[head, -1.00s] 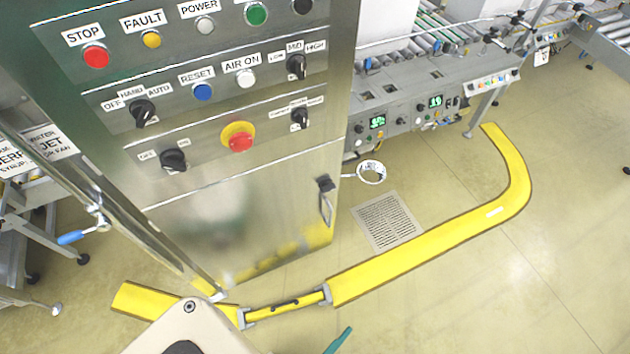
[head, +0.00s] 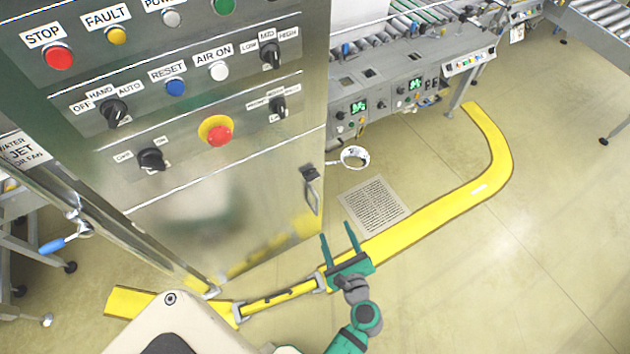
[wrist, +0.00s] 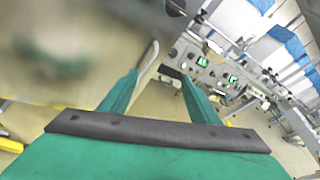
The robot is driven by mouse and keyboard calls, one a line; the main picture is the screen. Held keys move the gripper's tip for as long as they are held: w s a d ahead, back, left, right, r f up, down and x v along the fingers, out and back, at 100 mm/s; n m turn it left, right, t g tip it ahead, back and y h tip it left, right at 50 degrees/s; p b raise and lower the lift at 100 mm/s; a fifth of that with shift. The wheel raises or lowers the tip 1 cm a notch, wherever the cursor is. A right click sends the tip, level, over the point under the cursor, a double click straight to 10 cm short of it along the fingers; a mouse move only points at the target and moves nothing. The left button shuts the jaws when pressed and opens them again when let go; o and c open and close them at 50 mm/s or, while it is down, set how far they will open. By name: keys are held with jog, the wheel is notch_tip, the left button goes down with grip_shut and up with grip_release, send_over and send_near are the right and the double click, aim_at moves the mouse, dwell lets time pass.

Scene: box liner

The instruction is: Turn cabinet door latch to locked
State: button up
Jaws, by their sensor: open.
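The metal cabinet's lower door (head: 220,215) faces me and looks closed. Its latch (head: 311,190), a dark block with a metal loop handle hanging down, sits near the door's right edge. My gripper (head: 340,242) is open and empty, below and to the right of the latch in the head view, apart from it. In the wrist view the two green fingers (wrist: 156,92) point forward, with a blurred metal surface on the left and a curved metal bar (wrist: 146,62) by the left finger.
The control panel above the door carries a red emergency button (head: 219,134) and several knobs. A yellow floor strip (head: 430,225) curves past a floor grate (head: 372,204). A conveyor machine (head: 385,85) stands behind on the right.

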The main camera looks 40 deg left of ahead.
aim_at(314, 179)
jog(key=w+a+r+m+g+y, duration=0.2)
jog(key=w+a+r+y, duration=0.25)
jog(key=r, duration=0.35)
jog(key=x, duration=0.9)
jog(key=shift+s+a+f, duration=0.1)
jog(key=shift+s+a, duration=0.05)
jog(key=shift+a, duration=0.4)
jog(key=c, duration=1.1)
